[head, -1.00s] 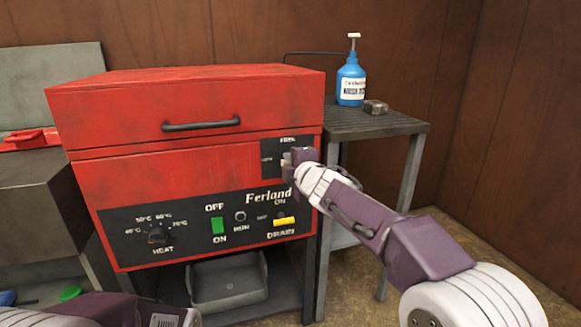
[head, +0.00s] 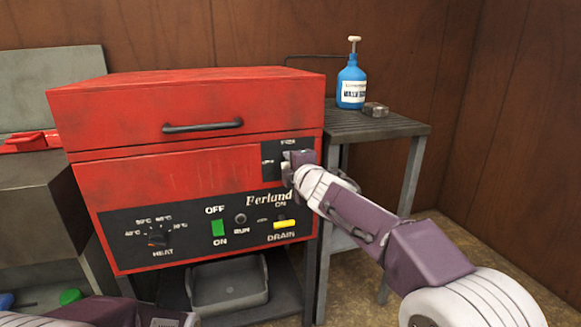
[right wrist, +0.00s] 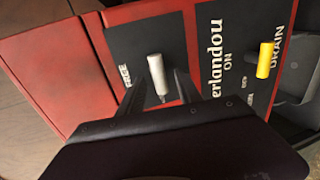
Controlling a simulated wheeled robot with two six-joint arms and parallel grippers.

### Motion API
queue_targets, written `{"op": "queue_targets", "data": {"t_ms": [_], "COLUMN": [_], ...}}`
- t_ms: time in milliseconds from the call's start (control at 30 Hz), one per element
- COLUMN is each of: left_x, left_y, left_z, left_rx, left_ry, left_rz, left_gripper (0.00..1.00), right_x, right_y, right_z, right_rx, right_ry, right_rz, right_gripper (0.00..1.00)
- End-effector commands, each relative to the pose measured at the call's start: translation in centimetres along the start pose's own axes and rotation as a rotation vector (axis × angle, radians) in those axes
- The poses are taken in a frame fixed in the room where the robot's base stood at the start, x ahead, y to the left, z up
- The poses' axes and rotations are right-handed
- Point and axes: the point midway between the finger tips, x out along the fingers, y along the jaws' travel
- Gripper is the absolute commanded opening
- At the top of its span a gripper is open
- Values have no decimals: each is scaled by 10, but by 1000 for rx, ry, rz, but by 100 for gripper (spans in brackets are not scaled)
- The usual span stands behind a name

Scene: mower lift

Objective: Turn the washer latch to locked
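The red washer (head: 110,185) has a small dark latch plate (head: 268,150) at its upper right, with "FREE" at the top and a smaller, blurred label at the left. The pale latch handle (head: 286,167) shows beside my right gripper (head: 294,164). In the right wrist view the latch handle (right wrist: 157,75) is between the two dark fingers of my right gripper (right wrist: 167,85). I cannot tell whether they press on it. The gripper hides the lower part of the plate. My left arm shows at the bottom left, but its fingers are not in view.
Below the latch are a yellow drain switch (head: 284,224), a green switch (head: 218,229) and a heat knob (head: 157,237). A side table (head: 370,128) with a blue bottle (head: 351,84) stands at the right. A grey tray (head: 230,287) sits underneath.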

Motion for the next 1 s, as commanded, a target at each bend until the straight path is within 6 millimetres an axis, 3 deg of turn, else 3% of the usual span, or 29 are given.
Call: {"op": "queue_targets", "data": {"t_ms": [167,600,1000], "left_x": [2,5,1], "left_y": [0,0,0], "left_z": [0,0,0], "left_rx": [0,0,0], "left_ry": [0,0,0], "left_rz": [0,0,0], "left_gripper": [36,36,36], "right_x": [-5,-85,-92], "right_y": [0,1,4], "right_z": [0,0,3], "right_rx": [0,0,1], "right_ry": [0,0,-6], "right_rz": [2,1,0], "right_gripper": [41,41,41]}}
